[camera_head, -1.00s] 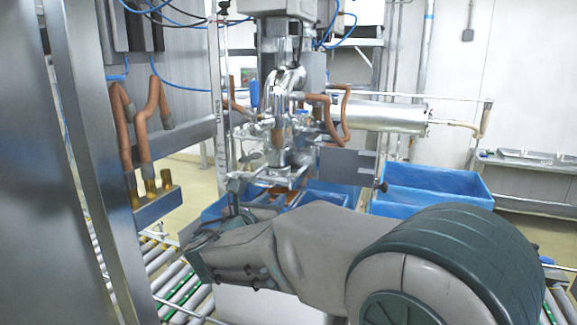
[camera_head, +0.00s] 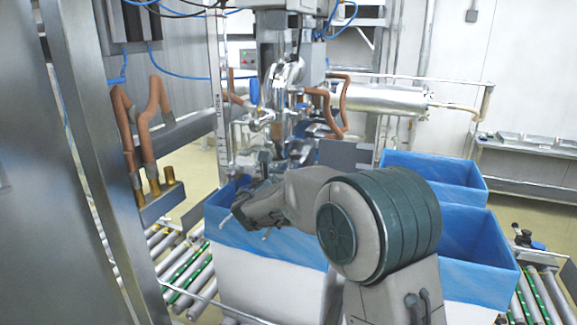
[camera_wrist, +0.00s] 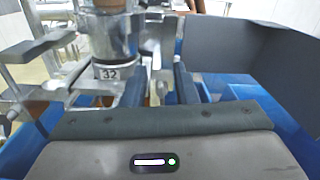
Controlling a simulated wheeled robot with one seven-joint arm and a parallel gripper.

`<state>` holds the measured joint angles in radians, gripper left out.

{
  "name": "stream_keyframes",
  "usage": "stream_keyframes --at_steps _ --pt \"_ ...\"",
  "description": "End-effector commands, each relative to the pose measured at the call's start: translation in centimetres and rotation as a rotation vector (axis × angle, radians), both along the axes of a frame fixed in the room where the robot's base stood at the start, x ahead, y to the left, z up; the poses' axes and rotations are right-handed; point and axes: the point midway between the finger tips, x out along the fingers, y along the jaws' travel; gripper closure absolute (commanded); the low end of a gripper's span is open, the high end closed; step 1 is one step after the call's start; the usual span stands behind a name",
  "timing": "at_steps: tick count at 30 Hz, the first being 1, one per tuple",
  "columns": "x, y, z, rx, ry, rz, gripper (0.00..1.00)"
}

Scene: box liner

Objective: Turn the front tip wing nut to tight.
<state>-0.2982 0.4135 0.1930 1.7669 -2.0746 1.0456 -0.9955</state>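The metal filling head (camera_head: 285,100) hangs over the blue-lined boxes in the head view. In the wrist view, a round metal tip marked 32 (camera_wrist: 107,72) stands just ahead and left of my gripper (camera_wrist: 158,84). My gripper's two dark fingers are apart, with a metal part (camera_wrist: 158,62) visible beyond the gap between them. I see no clear contact. Grey metal arms or levers (camera_wrist: 35,50) stick out left of the tip. I cannot tell which part is the front tip wing nut or how tight it is. In the head view my arm hides the fingertips.
A blue-lined box (camera_head: 265,238) stands below the filling head, with another blue-lined box (camera_head: 440,168) to the right. A grey plate (camera_wrist: 245,60) stands close on the right in the wrist view. Rollers (camera_head: 185,265) run at left; a steel post (camera_head: 105,170) rises beside them.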

Motion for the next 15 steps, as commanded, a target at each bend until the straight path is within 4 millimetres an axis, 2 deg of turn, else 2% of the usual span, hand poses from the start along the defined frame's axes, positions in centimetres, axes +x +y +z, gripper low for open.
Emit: stream_keyframes --at_steps 8,11,15 --pt "0.14 -0.07 -0.02 0.0 0.0 0.0 0.74" --pt "0.14 -0.08 -0.03 0.0 0.0 0.0 0.99" --pt "0.12 -0.07 -0.02 0.0 0.0 0.0 1.0"
